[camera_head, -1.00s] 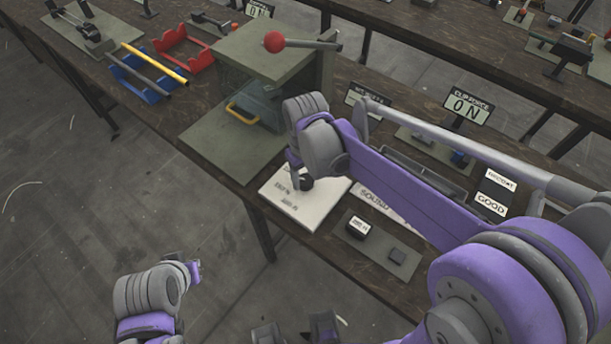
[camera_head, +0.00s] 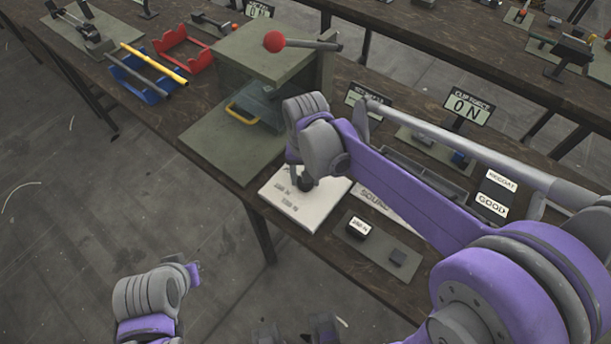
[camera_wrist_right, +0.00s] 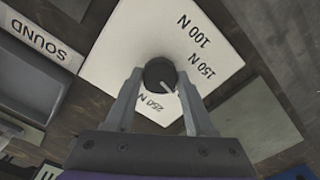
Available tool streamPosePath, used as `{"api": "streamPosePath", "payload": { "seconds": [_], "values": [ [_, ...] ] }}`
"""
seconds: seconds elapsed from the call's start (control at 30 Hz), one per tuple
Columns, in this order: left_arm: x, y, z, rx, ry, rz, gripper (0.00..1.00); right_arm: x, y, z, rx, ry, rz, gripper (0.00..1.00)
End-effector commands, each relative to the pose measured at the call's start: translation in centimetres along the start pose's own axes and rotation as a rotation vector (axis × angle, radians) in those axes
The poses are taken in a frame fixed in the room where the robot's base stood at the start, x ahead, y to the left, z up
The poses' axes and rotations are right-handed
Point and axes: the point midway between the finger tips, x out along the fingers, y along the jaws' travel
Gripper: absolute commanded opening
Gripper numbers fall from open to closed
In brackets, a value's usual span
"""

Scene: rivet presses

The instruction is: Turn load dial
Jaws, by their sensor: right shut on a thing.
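The load dial is a black round knob (camera_wrist_right: 160,74) on a white plate (camera_wrist_right: 132,55) marked 100 N, 150 N and 250 N in the right wrist view. A light pointer line on the knob points to the lower right in that view. My right gripper (camera_wrist_right: 160,82) is shut on the knob, one finger on each side. In the head view the plate (camera_head: 302,212) lies at the table's front edge, and the knob is mostly hidden under my right gripper (camera_head: 304,185). My left gripper (camera_head: 194,273) is over the floor at lower left, away from the table; its fingers are not clear.
A green press (camera_head: 262,55) with a red ball lever (camera_head: 274,42) stands left of the plate. A small block on a grey base (camera_head: 378,247) lies to the right. Display signs (camera_head: 467,107) stand behind. Blue and red racks (camera_head: 183,50) are at the upper left.

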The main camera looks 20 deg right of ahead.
Motion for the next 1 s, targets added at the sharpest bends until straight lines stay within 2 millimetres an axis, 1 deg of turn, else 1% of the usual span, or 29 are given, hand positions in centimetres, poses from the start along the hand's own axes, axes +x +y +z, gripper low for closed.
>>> {"api": "streamPosePath", "payload": {
  "seconds": [0.4,0.43,0.57,0.6,0.87,1.0],
  "values": [
    [0.0,0.0,0.0,0.000,0.000,0.000,0.00,0.0,0.0,0.0,0.005,0.001,0.000,0.00],
    [0.0,0.0,0.0,0.000,0.000,0.000,0.00,0.0,0.0,0.0,0.005,0.001,0.000,0.59],
    [0.0,0.0,0.0,0.000,0.000,0.000,0.00,0.0,0.0,0.0,0.005,0.001,0.000,0.83],
    [0.0,0.0,0.0,0.000,0.000,0.000,0.00,0.0,0.0,0.0,0.005,0.000,0.000,0.84],
    [0.0,0.0,0.0,0.000,0.000,0.000,0.00,-0.1,0.0,0.0,0.005,0.000,0.000,0.84],
    [-0.1,0.0,-0.1,0.000,0.001,0.000,0.00,-1.3,0.0,0.0,0.004,0.000,0.000,0.84]
  ]
}}
